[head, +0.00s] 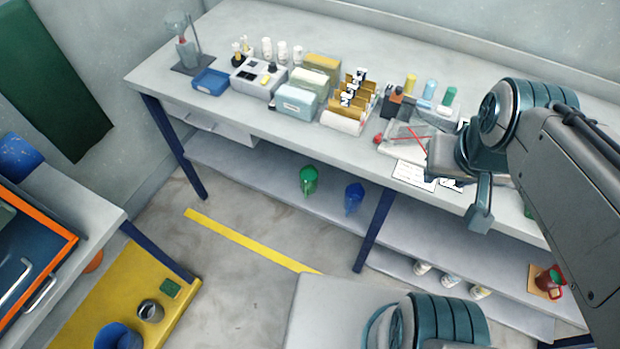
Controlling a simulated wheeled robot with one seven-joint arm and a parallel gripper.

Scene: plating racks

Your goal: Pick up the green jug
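The green jug (309,180) stands on the lower shelf under the long bench, near its front edge, left of a blue jug (354,197). My gripper (479,216) is at the right, at the end of my folded arm, in front of the bench. It is well apart from the green jug, to its right. The fingers are small and partly hidden from this angle, so I cannot tell whether they are open or shut. I see nothing held in it.
The long bench (240,130) carries boxes, bottles and a burette stand. A dark blue leg (375,230) stands right of the blue jug. A red mug (548,281) and white bottles sit lower right. Floor before the green jug is clear, with a yellow stripe (245,240).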

